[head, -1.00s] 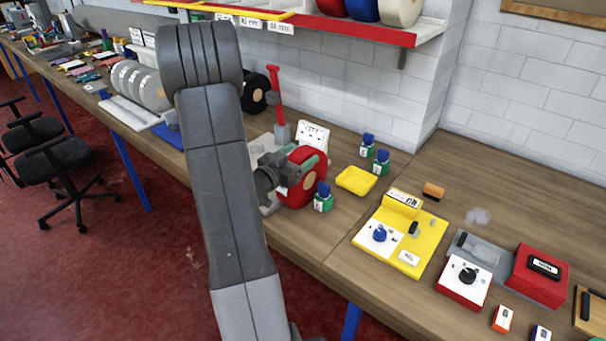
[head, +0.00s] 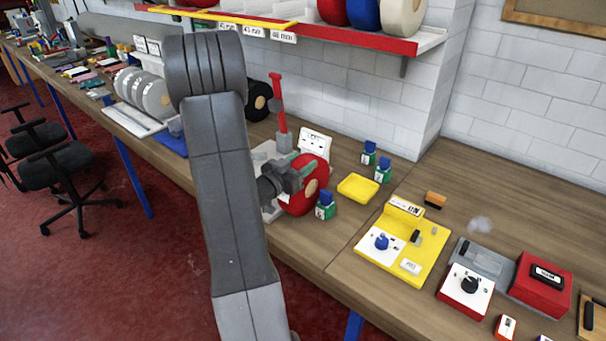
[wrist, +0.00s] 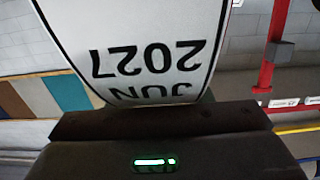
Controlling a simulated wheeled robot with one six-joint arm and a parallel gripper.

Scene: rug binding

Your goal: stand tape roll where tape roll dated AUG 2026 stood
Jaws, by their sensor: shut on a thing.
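My gripper (head: 284,181) is shut on a red tape roll (head: 304,203) with a tan core, held upright at the bench's front part. Arm and jaws hide some of the roll. In the wrist view a white label (wrist: 150,45), upside down, appears to read JUN 2027; its lower edge is cut off by the dark gripper body. I cannot tell whether the roll touches the bench. A black tape roll (head: 257,100) stands farther back, partly behind my arm. No AUG 2026 date is legible.
A small bottle (head: 325,206) stands close beside the roll at right. A white card (head: 315,140) and red-handled tool (head: 279,105) are behind it. A yellow tray (head: 358,188) and two more bottles lie to the right. Rolls sit on the red shelf (head: 385,40) above.

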